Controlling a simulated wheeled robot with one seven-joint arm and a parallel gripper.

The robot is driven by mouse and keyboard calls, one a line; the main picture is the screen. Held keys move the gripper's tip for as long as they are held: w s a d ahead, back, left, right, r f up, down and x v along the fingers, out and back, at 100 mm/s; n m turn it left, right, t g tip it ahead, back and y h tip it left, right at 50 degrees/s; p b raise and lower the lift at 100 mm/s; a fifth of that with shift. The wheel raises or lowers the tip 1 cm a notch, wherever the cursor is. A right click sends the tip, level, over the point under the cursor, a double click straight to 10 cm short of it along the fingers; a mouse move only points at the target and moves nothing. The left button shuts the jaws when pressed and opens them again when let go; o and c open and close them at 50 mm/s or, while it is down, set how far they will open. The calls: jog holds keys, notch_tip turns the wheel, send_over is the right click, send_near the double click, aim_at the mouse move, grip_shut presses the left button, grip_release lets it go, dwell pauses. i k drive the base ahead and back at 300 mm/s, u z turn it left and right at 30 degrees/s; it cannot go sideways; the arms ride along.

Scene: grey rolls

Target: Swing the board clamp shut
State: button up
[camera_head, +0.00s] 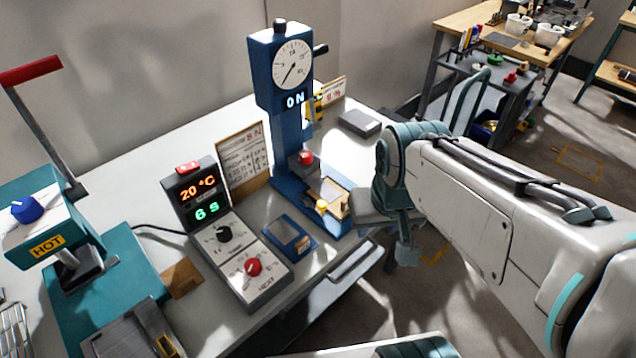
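A blue test stand (285,120) with a round dial marked ON stands on the white bench. On its base is a small fixture with a tan board (334,190) and a yellow knob (322,206), which looks like the board clamp. Its hinge and exact angle are too small to tell. My arm reaches in from the right, and its end hangs just right of this fixture. My gripper (405,256) appears to point down past the bench's front edge, apart from the fixture. Its fingers are small and partly hidden by my arm, so their opening is unclear.
A teal HOT press (45,235) is at far left. A grey block (360,123) lies behind my arm. A wooden workbench (470,20) stands at the back right.

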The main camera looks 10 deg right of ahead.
aim_at(321, 205)
jog(key=k, duration=0.25)
jog(key=z, duration=0.8)
jog(key=i, duration=0.55)
jog(key=u, duration=0.35)
